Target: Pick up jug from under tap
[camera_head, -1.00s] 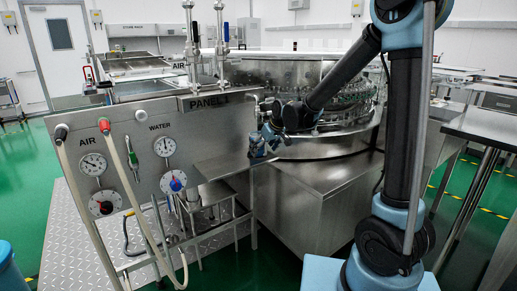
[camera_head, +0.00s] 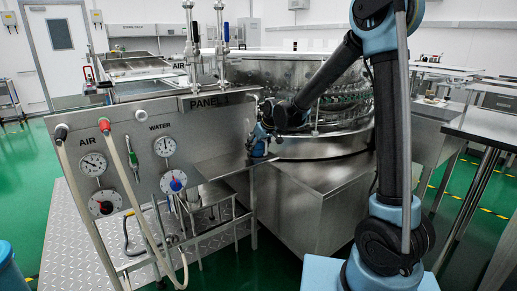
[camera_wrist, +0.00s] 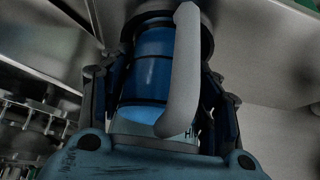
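In the wrist view, a blue, banded, cylinder-like body with a pale grey curved handle, apparently the jug (camera_wrist: 152,75), lies between the fingers of my gripper (camera_wrist: 165,95). The handle faces the camera. The fingers flank the body on the left and right; I cannot tell whether they press on it. In the head view, my gripper (camera_head: 259,142) is at the right end of the panel, by the inner end of the metal ledge (camera_head: 225,166). The jug cannot be made out there, and no tap is clearly seen above it.
The control panel (camera_head: 130,135) with gauges and hoses stands to the left of my gripper. The round washer (camera_head: 325,143) is close behind it and to the right. The metal housing (camera_head: 300,205) is below. A steel table (camera_head: 480,125) stands at the far right.

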